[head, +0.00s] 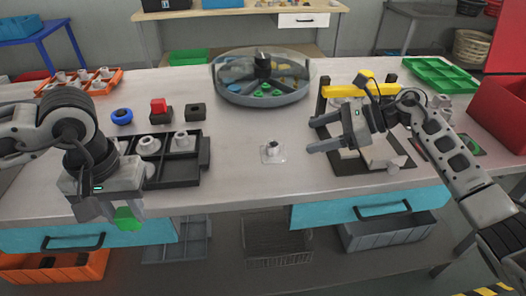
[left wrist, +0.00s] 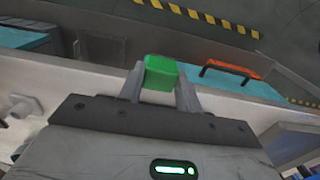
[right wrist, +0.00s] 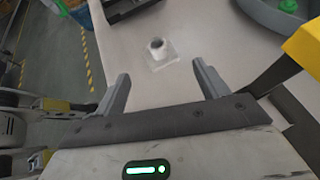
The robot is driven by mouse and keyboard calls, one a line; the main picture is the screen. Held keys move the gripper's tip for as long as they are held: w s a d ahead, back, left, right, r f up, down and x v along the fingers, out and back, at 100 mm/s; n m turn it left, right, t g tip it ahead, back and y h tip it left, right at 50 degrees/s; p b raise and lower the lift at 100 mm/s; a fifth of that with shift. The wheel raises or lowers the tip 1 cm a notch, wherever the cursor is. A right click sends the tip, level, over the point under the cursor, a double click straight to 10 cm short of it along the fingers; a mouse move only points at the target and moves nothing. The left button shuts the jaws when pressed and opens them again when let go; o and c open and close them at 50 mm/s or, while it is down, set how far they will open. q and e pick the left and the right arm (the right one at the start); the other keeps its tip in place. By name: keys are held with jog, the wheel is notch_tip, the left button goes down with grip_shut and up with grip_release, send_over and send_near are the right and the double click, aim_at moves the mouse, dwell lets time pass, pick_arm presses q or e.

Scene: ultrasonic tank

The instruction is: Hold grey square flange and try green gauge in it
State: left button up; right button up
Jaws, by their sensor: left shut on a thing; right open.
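The green gauge (head: 127,217) is between the fingers of my left gripper (head: 112,212), which is shut on it in front of the table's front edge. In the left wrist view the green gauge (left wrist: 161,73) shows as a green block between both fingers. The grey square flange (head: 273,152) lies flat on the table near the middle, with a round raised hub. In the right wrist view the flange (right wrist: 160,53) lies beyond the fingertips. My right gripper (head: 328,132) is open and empty, to the right of the flange and apart from it.
A black compartment tray (head: 185,178) with pale parts stands left of the flange. A round clear-covered bin (head: 262,90) stands behind it. A yellow and black frame (head: 345,91) stands by my right gripper. Blue drawers (head: 370,207) are under the table. The table around the flange is clear.

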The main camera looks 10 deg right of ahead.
aim_at(278, 146)
jog(key=shift+a+f, duration=0.15)
jog(key=shift+a, duration=0.55)
jog(key=x, duration=0.9)
jog(key=shift+f, duration=0.15)
jog(key=c, duration=1.3)
